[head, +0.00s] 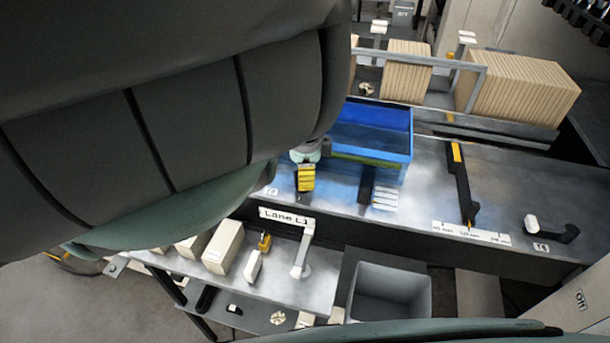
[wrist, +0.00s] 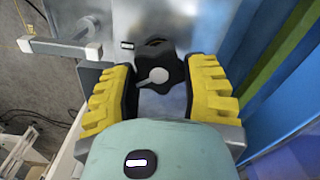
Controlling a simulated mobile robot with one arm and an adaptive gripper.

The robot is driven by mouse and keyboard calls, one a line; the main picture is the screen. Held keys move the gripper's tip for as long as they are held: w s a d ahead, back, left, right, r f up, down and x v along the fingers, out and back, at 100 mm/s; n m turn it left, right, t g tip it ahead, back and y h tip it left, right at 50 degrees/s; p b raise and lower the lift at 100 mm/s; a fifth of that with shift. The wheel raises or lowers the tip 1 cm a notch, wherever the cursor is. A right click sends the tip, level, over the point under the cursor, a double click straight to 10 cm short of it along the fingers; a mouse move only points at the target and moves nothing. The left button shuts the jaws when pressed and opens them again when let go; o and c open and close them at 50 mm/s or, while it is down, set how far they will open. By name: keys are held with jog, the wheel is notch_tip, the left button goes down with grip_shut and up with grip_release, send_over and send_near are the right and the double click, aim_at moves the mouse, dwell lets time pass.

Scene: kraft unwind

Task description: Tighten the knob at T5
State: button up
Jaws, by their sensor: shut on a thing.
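In the wrist view a black lobed knob (wrist: 157,72) with a pale grey pointer sits on the metal surface. The pointer aims to the lower left. In the head view my gripper (head: 306,178) is low over the metal table, left of the blue bin, and the knob is hidden there. A small label (head: 272,190) lies just left of my gripper, too small to read surely.
A blue bin (head: 372,135) stands close beside my gripper; its blue wall (wrist: 285,75) fills the wrist view's right side. A "Lane L" sign (head: 285,217) stands in front. A grey open bin (head: 390,293) is below.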

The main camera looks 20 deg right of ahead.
jog(key=m, duration=0.3)
jog(key=shift+s+m, duration=0.15)
jog(key=shift+m, duration=0.25)
jog(key=shift+s+m+b, duration=0.1)
jog(key=shift+m+b, duration=0.35)
jog(key=shift+m, duration=1.45)
jog(key=o, duration=1.3)
jog(key=shift+a, duration=0.1)
jog(key=shift+c, duration=0.2)
